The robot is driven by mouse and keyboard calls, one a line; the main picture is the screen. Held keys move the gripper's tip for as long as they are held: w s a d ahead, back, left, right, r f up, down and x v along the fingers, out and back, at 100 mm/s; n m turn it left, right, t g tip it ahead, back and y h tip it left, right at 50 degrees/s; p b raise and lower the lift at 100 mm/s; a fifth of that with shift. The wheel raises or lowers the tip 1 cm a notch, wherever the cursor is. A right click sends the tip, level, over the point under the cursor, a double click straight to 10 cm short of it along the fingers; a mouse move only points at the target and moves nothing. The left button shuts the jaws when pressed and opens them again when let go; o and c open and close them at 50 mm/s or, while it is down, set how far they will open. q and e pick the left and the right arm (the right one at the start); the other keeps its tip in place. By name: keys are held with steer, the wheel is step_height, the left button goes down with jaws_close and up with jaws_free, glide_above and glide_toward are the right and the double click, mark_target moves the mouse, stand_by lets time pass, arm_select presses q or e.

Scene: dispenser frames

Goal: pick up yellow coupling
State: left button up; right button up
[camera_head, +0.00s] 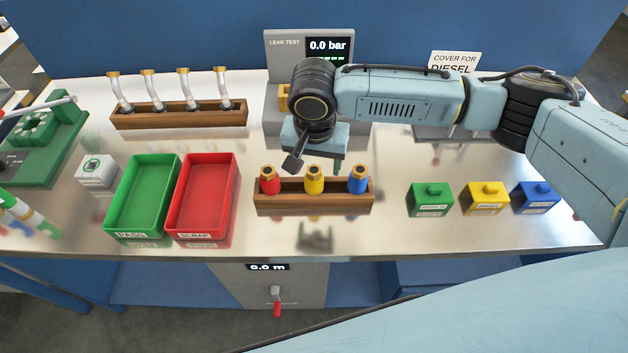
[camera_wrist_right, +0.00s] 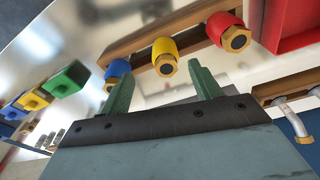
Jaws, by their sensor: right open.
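The yellow coupling (camera_head: 314,183) with a brass top stands in the middle of a wooden rack (camera_head: 341,203), between a red coupling (camera_head: 269,184) and a blue coupling (camera_head: 357,183). My right gripper (camera_head: 316,163) is open and empty, and in the head view it appears above and behind the rack. In the right wrist view, the yellow coupling (camera_wrist_right: 164,47) shows beyond the gap between the two green fingers of my right gripper (camera_wrist_right: 163,80). The fingers do not appear closed around it. My left gripper is in neither view.
A green tray (camera_head: 125,231) and a red tray (camera_head: 186,234) stand left of the rack. Green, yellow and blue blocks (camera_head: 485,200) stand right. A rack of bent tubes (camera_head: 180,118) and a leak tester (camera_head: 285,48) are behind. The bench front is clear.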

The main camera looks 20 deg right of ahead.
mark_target(314, 170)
steer(key=f, duration=0.2)
steer(key=shift+w+f, duration=0.2)
steer(key=shift+f, duration=0.15)
steer(key=f, duration=0.1)
steer(key=w+f, duration=0.1)
steer(key=f, duration=0.3)
steer(key=shift+w, duration=0.25)
steer(key=shift+r, duration=0.1)
jaws_close()
